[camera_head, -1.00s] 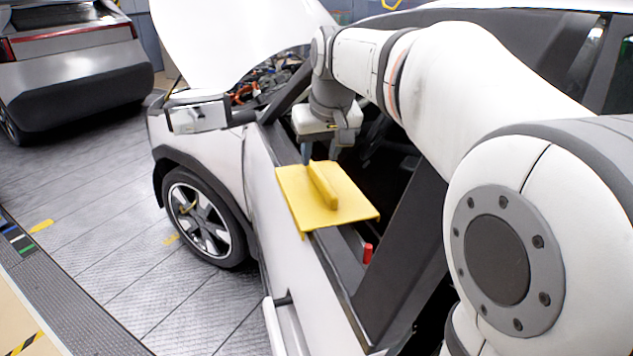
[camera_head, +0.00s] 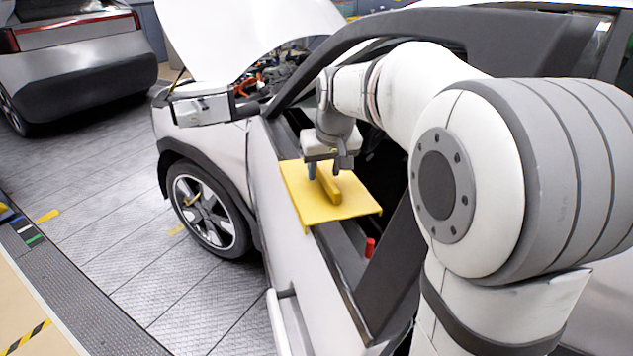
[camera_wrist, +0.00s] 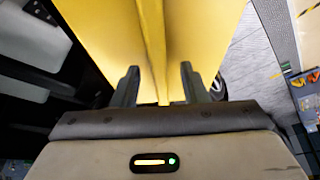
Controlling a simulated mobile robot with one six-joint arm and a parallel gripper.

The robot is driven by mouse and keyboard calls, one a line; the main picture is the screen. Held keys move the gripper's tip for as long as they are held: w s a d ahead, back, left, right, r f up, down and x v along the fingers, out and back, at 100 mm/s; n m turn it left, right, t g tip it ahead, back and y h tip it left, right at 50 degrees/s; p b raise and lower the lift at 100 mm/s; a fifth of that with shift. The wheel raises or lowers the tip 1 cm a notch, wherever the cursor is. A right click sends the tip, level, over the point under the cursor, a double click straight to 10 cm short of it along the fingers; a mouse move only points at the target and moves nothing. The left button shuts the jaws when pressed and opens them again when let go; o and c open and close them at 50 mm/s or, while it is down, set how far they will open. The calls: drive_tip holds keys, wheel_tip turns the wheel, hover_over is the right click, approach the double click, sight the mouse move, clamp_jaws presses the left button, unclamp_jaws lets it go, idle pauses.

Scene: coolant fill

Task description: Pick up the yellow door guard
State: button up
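The yellow door guard (camera_head: 308,207) lies over the sill of the car's open side window, with a raised yellow ridge along its top. My gripper (camera_head: 325,176) is over the far part of the guard, with its fingers around the ridge. In the wrist view the two dark fingers (camera_wrist: 158,84) stand apart, one on each side of the ridge. Gaps show between the fingers and the ridge. The guard (camera_wrist: 205,45) fills the upper middle of that view. The fingertips' exact height against the guard cannot be told.
The white car door (camera_head: 265,180) lies below the guard. The dark window frame (camera_head: 395,265) slants close to my arm. A small red item (camera_head: 370,247) sits on the sill. The raised white hood (camera_head: 240,35) stands beyond. A grey car (camera_head: 75,65) is at the far left.

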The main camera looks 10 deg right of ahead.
drive_tip(key=shift+c, duration=0.3)
clamp_jaws()
drive_tip(key=shift+r, duration=0.15)
idle(0.3)
